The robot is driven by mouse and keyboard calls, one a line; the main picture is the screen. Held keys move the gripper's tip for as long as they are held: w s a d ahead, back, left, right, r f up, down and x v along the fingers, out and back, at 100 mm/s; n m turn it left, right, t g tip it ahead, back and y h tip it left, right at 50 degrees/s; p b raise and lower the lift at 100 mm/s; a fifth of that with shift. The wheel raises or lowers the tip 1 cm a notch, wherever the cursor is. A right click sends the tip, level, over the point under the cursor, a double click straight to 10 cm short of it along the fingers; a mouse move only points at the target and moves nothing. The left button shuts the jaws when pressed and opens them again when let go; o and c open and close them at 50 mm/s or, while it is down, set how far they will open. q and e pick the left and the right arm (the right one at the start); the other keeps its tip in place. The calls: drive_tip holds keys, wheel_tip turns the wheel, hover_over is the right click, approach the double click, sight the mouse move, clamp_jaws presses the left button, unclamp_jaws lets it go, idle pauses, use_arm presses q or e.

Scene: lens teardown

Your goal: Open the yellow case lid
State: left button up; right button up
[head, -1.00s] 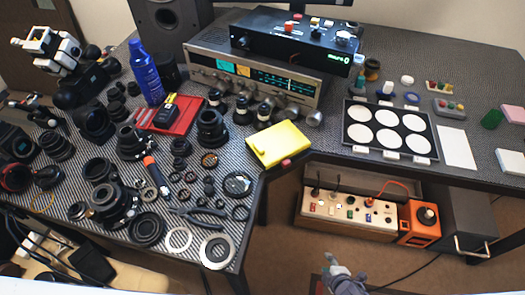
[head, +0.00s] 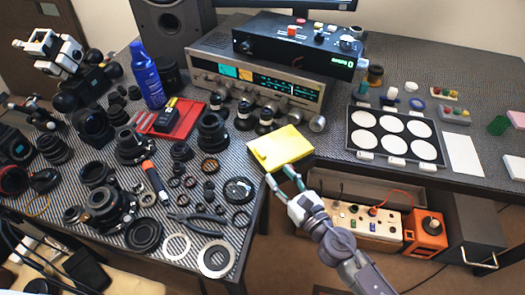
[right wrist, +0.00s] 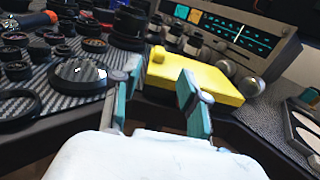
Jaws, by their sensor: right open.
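The yellow case (head: 280,147) lies flat at the front edge of the table's inner corner, with its lid closed. It also shows in the right wrist view (right wrist: 200,78), just beyond my fingers. My right gripper (head: 281,178) is at the near edge of the case, its fingers pointing at it. In the right wrist view my right gripper (right wrist: 160,100) has its two teal fingers spread apart with nothing between them. The right finger overlaps the front side of the case in the picture; I cannot tell whether it touches. My left gripper is not in view.
A silver receiver (head: 260,75) with a black box on top stands behind the case. Lens parts and a black round cap (head: 238,190) crowd the left. A black tray with white discs (head: 391,135) lies to the right. The table edge drops off in front.

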sight(265, 157)
drive_tip(key=x, duration=0.9)
drive_tip(key=shift+w, duration=0.15)
clamp_jaws()
